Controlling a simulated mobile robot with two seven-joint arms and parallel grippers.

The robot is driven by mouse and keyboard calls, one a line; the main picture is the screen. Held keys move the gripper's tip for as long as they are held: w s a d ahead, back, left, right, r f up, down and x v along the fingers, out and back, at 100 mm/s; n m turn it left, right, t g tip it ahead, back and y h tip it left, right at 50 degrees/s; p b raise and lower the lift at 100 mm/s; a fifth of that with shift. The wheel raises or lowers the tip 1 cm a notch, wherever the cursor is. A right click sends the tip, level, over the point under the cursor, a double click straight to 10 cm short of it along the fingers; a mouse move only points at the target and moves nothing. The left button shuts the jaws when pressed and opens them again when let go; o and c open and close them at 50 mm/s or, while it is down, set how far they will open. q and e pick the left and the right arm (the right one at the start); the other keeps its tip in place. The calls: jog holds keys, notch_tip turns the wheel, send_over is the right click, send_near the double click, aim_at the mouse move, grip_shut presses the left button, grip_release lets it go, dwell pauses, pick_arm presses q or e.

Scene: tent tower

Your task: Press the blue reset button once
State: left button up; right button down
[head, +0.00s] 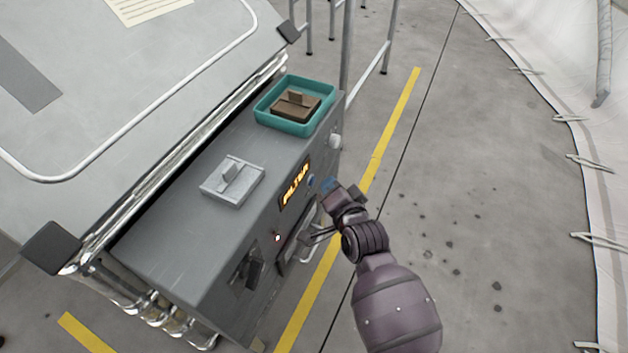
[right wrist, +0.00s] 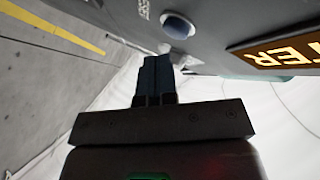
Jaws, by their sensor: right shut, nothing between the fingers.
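The blue reset button (right wrist: 177,26) is a round blue dome in a pale ring on the front face of the grey cabinet, beside the lit orange display. In the head view the button (head: 311,181) shows small, just right of the display (head: 295,183). My right gripper (right wrist: 155,60) is shut and empty. Its blue-grey fingertips are close to the button; in the right wrist view they lie just below it, with a small gap showing. In the head view the right gripper (head: 328,186) is beside the cabinet front. My left gripper is not in view.
The grey cabinet (head: 160,235) carries a teal tray (head: 262,115) with a brown block (head: 296,104) in it, and a pale grey block (head: 232,180). A black switch (head: 247,268) and a handle (head: 305,250) are on its front. Open floor (head: 490,180) lies to the right.

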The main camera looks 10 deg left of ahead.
dwell(0.7)
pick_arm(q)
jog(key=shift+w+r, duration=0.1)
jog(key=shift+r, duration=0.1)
pick_arm(e)
jog(key=shift+w+a, duration=0.15)
jog(key=shift+a, duration=0.25)
jog(key=shift+w+a, duration=0.15)
jog(key=shift+a, duration=0.3)
dwell(0.8)
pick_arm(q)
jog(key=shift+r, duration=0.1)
pick_arm(e)
jog(key=shift+d, duration=0.1)
pick_arm(q)
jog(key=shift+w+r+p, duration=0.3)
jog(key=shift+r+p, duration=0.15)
jog(key=shift+p, duration=0.05)
pick_arm(e)
jog(key=shift+s+d, duration=0.3)
jog(key=shift+d, duration=0.4)
